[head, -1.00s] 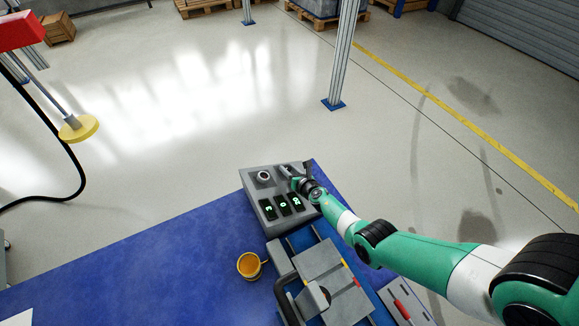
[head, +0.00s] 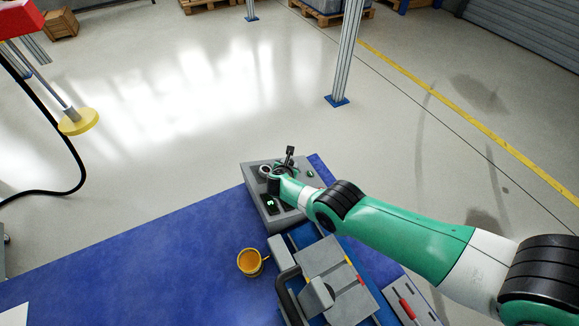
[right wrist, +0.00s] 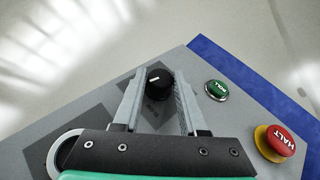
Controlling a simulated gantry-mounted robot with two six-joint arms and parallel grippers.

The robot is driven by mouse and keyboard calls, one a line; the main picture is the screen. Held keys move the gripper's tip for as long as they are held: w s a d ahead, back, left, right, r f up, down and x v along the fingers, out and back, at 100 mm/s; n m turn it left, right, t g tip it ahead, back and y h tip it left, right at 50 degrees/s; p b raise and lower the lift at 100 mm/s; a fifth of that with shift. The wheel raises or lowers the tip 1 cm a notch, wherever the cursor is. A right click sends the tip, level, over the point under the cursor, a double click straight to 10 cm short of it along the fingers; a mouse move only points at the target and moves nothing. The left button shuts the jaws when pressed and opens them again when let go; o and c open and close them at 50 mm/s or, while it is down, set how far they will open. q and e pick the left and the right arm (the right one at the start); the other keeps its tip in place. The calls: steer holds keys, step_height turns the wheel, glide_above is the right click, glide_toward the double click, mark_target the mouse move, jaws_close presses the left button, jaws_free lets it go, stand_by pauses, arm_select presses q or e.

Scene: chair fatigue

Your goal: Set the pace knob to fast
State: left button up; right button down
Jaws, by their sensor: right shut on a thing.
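The grey control box (head: 262,192) stands on the blue table in the head view. In the right wrist view a round black knob (right wrist: 159,83) with a white pointer mark sits on its panel. The mark points left and slightly down. My right gripper (right wrist: 158,78) is shut on the knob, one finger on each side. In the head view my right gripper (head: 277,172) is over the box top and hides the knob. My left gripper is not in view.
A green button (right wrist: 216,90) and a red HALT button (right wrist: 281,142) lie right of the knob. A silver ring (right wrist: 62,150) is at left. A lit display (head: 270,203) shows on the box; my arm covers others. An orange-filled cup (head: 250,262) stands on the blue table (head: 150,265).

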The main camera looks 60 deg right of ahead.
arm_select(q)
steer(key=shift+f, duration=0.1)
arm_select(e)
steer(key=shift+r, duration=0.1)
steer(key=shift+c, duration=2.3)
jaws_free()
steer(key=p+v, duration=1.1)
steer(key=p, duration=0.1)
steer(key=shift+w+r+p, duration=0.1)
steer(key=shift+w+p, duration=0.05)
steer(key=shift+p, duration=0.15)
steer(key=shift+a+r, duration=0.1)
steer(key=shift+a, duration=0.1)
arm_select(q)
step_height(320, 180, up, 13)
arm_select(e)
steer(key=shift+a, duration=0.1)
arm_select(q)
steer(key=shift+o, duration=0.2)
